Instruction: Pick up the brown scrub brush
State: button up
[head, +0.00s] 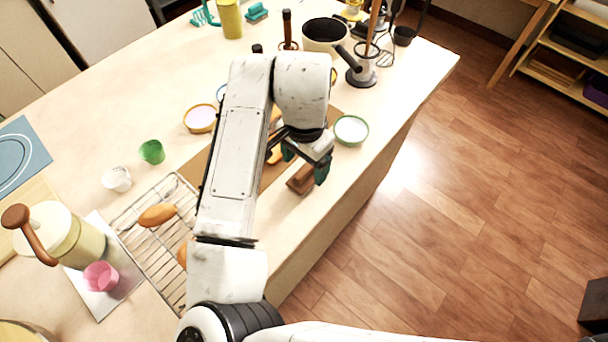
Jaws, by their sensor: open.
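A brown block-like thing, which looks like the brown scrub brush (301,181), lies on the light counter near its right edge. Its bristles cannot be made out. My gripper (305,164) is open, with dark green fingertips pointing down at the brush. One fingertip is up-left of the brush and the other overlaps its right end in the picture. I cannot tell how high the fingertips are above it or whether they touch it.
A green-rimmed bowl (351,130) stands just right of my gripper. A brown mat (277,172) with orange-brown pieces lies partly hidden behind my arm. A wire rack (150,238) with bread is at the left. The counter's right edge is close to the brush.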

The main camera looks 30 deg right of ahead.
aim_at(304, 171)
jog(key=shift+w+f+p, duration=0.15)
jog(key=shift+f+p, duration=0.25)
jog(key=shift+f, duration=1.2)
jog(key=shift+w+f+p, duration=0.15)
jog(key=shift+f+p, duration=0.25)
jog(key=shift+f, duration=1.2)
jog(key=shift+c, duration=0.4)
jog(key=c, duration=1.1)
